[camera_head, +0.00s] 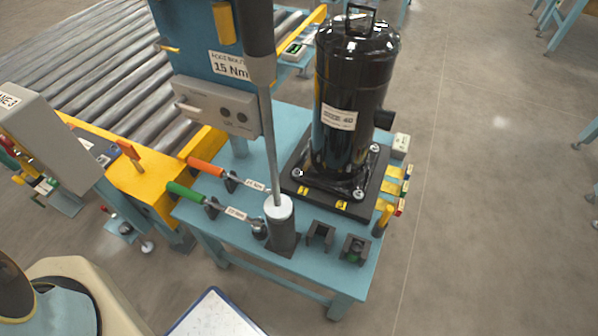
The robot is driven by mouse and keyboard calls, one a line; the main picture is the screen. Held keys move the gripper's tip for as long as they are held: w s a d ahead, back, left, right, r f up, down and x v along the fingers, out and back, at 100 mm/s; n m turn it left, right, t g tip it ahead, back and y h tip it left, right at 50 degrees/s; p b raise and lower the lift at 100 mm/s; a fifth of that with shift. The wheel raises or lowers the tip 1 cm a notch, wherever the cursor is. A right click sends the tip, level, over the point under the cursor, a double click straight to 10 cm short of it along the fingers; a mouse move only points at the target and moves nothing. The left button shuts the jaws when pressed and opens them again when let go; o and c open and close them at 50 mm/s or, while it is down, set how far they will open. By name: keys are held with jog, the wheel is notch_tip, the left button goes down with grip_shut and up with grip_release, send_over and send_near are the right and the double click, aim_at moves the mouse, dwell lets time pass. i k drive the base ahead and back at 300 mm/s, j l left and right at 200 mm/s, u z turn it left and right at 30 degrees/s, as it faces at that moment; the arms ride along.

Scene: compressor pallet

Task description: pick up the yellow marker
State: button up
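An upright yellow cylinder (383,217), which looks like the yellow marker, stands at the right edge of the blue work table, in front of several small coloured tags. Its lower part is dark, perhaps a holder; it is too small to tell. My gripper is not in view. Only a beige and teal rounded part, which may be mine, shows at the bottom left, well away from the yellow cylinder.
A black compressor (350,105) stands on a dark base (330,196) on the blue table (345,277). A tall grey rod (270,140) rises from a cylindrical holder (281,227). Orange (206,167) and green-handled tools (184,192) lie left. Two black brackets sit at front.

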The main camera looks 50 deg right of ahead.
aim_at(385, 217)
jog(key=k+l, duration=0.1)
jog(key=k, duration=0.6)
jog(key=k+l, duration=0.1)
jog(key=k, duration=0.6)
